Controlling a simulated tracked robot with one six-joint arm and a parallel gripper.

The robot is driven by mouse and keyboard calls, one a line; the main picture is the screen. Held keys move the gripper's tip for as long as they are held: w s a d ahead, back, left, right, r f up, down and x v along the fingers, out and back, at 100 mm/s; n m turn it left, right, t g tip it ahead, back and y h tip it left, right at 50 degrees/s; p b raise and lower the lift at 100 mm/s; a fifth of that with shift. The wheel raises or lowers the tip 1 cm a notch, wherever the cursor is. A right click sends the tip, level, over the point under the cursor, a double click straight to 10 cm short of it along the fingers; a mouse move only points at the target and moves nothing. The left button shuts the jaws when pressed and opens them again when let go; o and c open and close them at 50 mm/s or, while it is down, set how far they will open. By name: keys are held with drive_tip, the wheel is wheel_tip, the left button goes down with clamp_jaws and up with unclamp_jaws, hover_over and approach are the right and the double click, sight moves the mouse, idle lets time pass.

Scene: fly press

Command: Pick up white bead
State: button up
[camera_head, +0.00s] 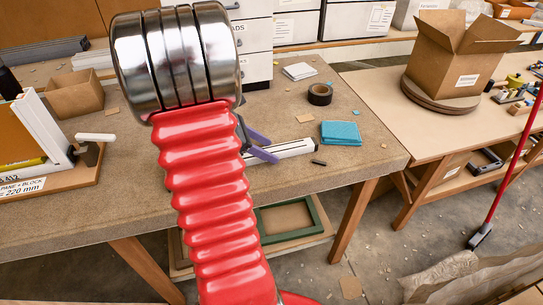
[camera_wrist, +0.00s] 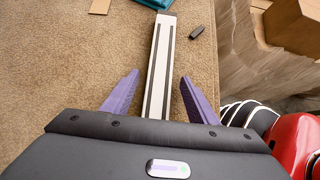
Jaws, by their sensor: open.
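The white bead (camera_head: 292,149) is a long white strip with dark lines along it, lying on the brown worktable near its front right part. In the wrist view the bead (camera_wrist: 162,45) runs lengthwise up the picture, between my two purple fingers, and its near end is hidden by my gripper body. My gripper (camera_wrist: 160,76) is open, with one finger on each side of the bead and gaps on both sides. In the head view my gripper (camera_head: 274,149) is partly hidden behind my red arm. I cannot tell its exact height above the table.
A teal cloth (camera_head: 340,133), a black tape roll (camera_head: 320,94) and a small dark piece (camera_wrist: 196,32) lie near the bead. The table's front edge is close on the right in the wrist view. A cardboard box (camera_head: 455,55) stands on the bench at right.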

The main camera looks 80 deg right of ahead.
drive_tip(key=shift+s+d+f, duration=0.15)
drive_tip(key=shift+s+f, duration=0.15)
drive_tip(key=shift+f, duration=0.1)
drive_tip(key=c, duration=1.2)
